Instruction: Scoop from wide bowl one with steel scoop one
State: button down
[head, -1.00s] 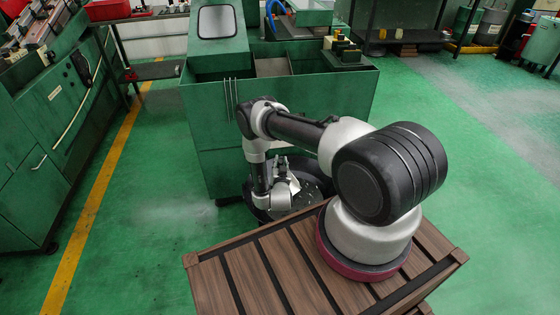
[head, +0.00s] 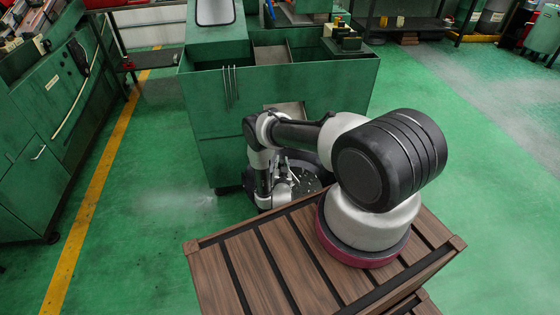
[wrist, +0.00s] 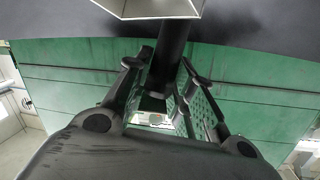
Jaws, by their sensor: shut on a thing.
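The steel scoop's pale, open-edged pan (wrist: 150,8) shows at the top of the wrist view, partly cut off by the frame. Its dark handle runs down between the fingers of my gripper (wrist: 157,85), which is shut on it. In the head view my gripper (head: 280,188) is low, just past the slatted platform. A pale grey plate (head: 285,112), which looks like the scoop's pan, shows behind my arm against the green machine. The wide bowl (head: 309,184), dark and round with specks, is beside my gripper, partly hidden by my arm. Its contents cannot be made out.
The green machine (head: 220,150) stands close behind the bowl. A green cabinet (head: 40,170) is at the left, beside a yellow floor line (head: 85,210). A dark shelf (head: 420,25) is at the back right. The green floor is open at right.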

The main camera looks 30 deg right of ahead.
jog(key=shift+s+d+f, duration=0.1)
jog(key=shift+s+f, duration=0.25)
jog(key=shift+f, duration=0.1)
jog(key=shift+w+f+n+g, duration=0.3)
jog(key=shift+f+n+g, duration=0.2)
jog(key=shift+f+g, duration=0.25)
jog(key=shift+w+f+n+g, duration=0.2)
jog(key=shift+w+n+g, duration=0.1)
jog(key=shift+n+g, duration=0.15)
notch_tip(320, 180, up, 14)
jog(key=w+g, duration=0.1)
jog(key=shift+a+n+y, duration=0.3)
jog(key=shift+n, duration=0.05)
dwell(0.6)
